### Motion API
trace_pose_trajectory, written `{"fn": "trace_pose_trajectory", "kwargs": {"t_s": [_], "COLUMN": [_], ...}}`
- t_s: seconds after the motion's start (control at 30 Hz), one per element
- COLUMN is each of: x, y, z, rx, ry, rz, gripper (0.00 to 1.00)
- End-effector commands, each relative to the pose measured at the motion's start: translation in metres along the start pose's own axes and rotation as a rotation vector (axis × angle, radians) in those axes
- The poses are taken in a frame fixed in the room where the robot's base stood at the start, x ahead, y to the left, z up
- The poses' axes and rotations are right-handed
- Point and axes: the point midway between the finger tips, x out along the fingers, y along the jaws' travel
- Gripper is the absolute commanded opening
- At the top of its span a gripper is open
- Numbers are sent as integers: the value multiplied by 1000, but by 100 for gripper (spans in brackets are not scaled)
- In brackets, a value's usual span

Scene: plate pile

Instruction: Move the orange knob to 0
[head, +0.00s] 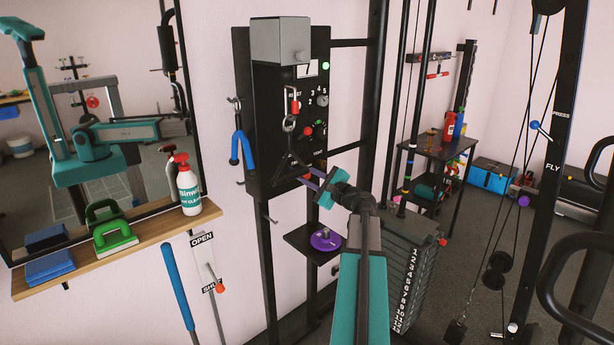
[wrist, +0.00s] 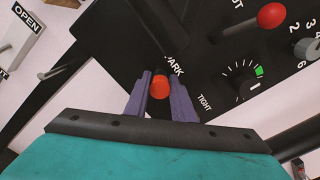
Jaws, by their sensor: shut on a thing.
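The orange knob (wrist: 160,89) is a small round-ended cap on the black panel (wrist: 205,85), below a label of which "ARK" shows. In the wrist view the two purple fingers of my gripper (wrist: 161,86) stand on either side of it, closed on it. In the head view my gripper (head: 313,181) reaches the lower right of the black panel (head: 246,110), and a bit of the orange knob (head: 307,177) shows at the fingertips. No "0" mark is legible near the knob, and its travel is largely hidden.
In the wrist view, a red ball handle (wrist: 271,15), a grey numbered knob (wrist: 308,48) and a black dial (wrist: 242,88) lie to the right. In the head view, a black handle (head: 292,162) hangs before the panel; a small shelf (head: 299,240) with a purple disc is below.

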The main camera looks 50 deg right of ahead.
Motion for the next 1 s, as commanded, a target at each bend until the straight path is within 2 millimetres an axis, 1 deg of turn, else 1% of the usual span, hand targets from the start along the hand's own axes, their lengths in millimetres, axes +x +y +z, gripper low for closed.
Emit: {"fn": "trace_pose_trajectory", "kwargs": {"t_s": [0.27, 0.57, 0.6, 0.7, 1.0], "x": [-24, -26, -26, -26, -26], "y": [1, 1, 1, 1, 0], "z": [-1, -1, -1, -1, -1], "rx": [-1, -1, -1, -1, -1], "ry": [1, 1, 1, 1, 0], "rz": [0, 3, 3, 2, 1], "gripper": [0, 0, 26, 42, 42]}}
